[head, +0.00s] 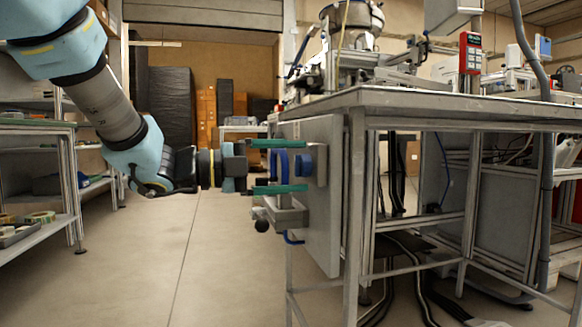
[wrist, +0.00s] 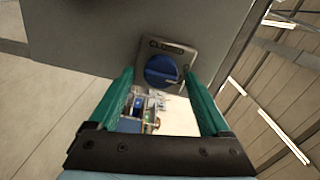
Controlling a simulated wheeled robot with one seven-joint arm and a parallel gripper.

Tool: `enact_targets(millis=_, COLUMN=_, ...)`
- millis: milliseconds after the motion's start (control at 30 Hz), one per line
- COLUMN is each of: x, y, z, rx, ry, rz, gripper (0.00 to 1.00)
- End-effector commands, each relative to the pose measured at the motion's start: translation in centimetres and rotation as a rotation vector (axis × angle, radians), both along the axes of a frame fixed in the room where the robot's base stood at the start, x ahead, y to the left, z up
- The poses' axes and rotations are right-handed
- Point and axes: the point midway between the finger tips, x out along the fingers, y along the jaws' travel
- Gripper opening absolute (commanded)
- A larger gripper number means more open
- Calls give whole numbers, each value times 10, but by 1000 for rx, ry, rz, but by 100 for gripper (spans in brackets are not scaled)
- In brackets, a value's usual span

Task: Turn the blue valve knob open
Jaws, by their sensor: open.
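The blue valve knob (head: 304,165) sits on a grey square plate on the side panel below the workbench. In the wrist view the knob (wrist: 162,69) is round with a raised bar set at a slant, and its plate has small markings. My gripper (head: 297,166) is open, with its green fingers pointing at the panel, one above and one below the knob in the head view. In the wrist view my gripper's fingertips (wrist: 159,74) stand to the left and right of the knob. I see no clear contact; a gap shows beside the knob.
The grey panel (head: 327,225) hangs at the bench's left end. A grey box (head: 287,217) projects below my gripper. The workbench top (head: 440,99) with equipment lies right; a shelf (head: 40,236) stands left. The floor (head: 190,265) between is clear.

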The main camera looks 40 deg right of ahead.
Motion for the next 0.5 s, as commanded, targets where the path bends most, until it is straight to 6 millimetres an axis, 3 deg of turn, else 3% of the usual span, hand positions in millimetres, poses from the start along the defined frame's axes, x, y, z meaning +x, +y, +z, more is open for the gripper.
enact_targets(millis=267, x=5, y=9, z=2, rx=1, ry=1, rz=3, gripper=82)
enact_targets(millis=500, x=21, y=51, z=4, rx=2, ry=2, rz=5, gripper=82)
